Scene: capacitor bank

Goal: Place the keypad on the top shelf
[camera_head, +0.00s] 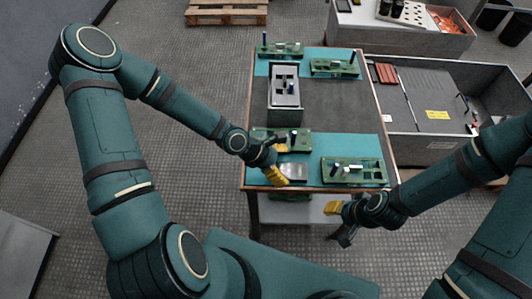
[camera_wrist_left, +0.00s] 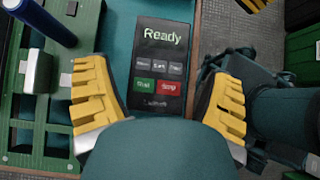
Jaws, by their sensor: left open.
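The keypad (camera_wrist_left: 158,70) is a dark flat unit with a lit "Ready" screen and small buttons, two of them green and red. It lies on the teal mat between a green board and the table's wooden edge. In the head view it shows as a greyish plate (camera_head: 294,171) near the front edge. My left gripper (camera_wrist_left: 158,105) is open, its yellow fingers on either side of the keypad's near end; contact cannot be told. It also shows in the head view (camera_head: 275,163). My right gripper (camera_head: 338,222) hangs off the table's front edge; its jaw state is unclear.
Green circuit boards (camera_head: 352,170) stand on the teal mats. A grey open box (camera_head: 285,102) stands mid-table. A lower shelf (camera_head: 295,210) shows under the table top. The dark table middle (camera_head: 335,105) is clear. A grey bin (camera_head: 440,95) stands to the right.

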